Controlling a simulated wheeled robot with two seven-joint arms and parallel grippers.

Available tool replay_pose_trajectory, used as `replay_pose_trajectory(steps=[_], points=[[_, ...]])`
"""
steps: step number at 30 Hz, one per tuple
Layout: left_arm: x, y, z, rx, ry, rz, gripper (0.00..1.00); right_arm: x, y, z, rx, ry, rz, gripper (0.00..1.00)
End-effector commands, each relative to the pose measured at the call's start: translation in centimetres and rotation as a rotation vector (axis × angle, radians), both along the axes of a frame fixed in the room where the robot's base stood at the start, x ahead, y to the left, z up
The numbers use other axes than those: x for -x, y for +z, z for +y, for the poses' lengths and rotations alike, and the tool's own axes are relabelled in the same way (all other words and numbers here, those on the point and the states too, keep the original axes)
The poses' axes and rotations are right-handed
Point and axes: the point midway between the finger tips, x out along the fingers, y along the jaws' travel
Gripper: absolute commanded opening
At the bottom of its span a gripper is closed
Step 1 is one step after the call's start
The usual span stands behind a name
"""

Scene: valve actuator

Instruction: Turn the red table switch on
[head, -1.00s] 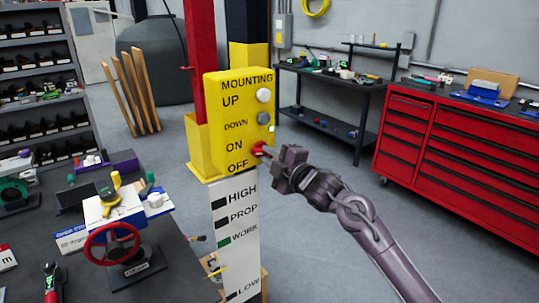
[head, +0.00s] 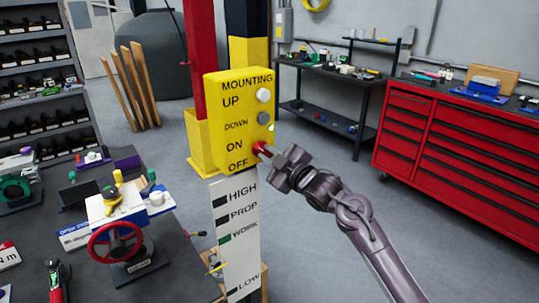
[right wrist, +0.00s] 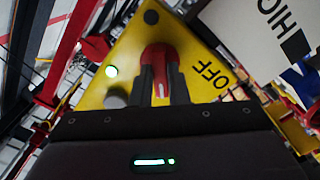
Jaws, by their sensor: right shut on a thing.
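The yellow control box (head: 214,112) has labels MOUNTING, UP, DOWN, ON and OFF. The red switch (head: 259,147) is on its right-hand side, near ON and OFF. My right gripper (head: 271,152) reaches it from the right, with its fingers at the switch. In the right wrist view the red switch (right wrist: 157,58) sits between the two dark fingers of the right gripper (right wrist: 162,86), which are shut on it. My left gripper is not in view.
A dark table (head: 177,262) at left holds a valve with a red handwheel (head: 115,242). A white level sign (head: 240,258) stands below the box. A red tool cabinet (head: 455,145) and a black shelf (head: 330,118) stand behind. Floor between is clear.

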Motion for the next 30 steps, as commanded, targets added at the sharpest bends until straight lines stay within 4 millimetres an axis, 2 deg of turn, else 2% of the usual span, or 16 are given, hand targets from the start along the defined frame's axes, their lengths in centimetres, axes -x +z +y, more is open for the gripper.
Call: replay_pose_trajectory(steps=[8,9,14,23,30], points=[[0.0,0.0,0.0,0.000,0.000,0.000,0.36,0.0,-0.2,0.0,0.000,0.001,0.004,0.00],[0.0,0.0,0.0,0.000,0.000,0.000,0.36,0.0,-0.2,0.0,0.000,0.001,0.004,0.16],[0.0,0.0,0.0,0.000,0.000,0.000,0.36,0.0,-0.1,0.0,0.000,0.001,0.002,0.36],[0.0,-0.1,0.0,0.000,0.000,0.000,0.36,0.1,-0.1,-0.1,0.001,0.000,0.001,0.36],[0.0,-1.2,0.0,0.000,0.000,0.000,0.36,2.3,-0.5,-1.7,0.004,-0.001,0.000,0.36]])
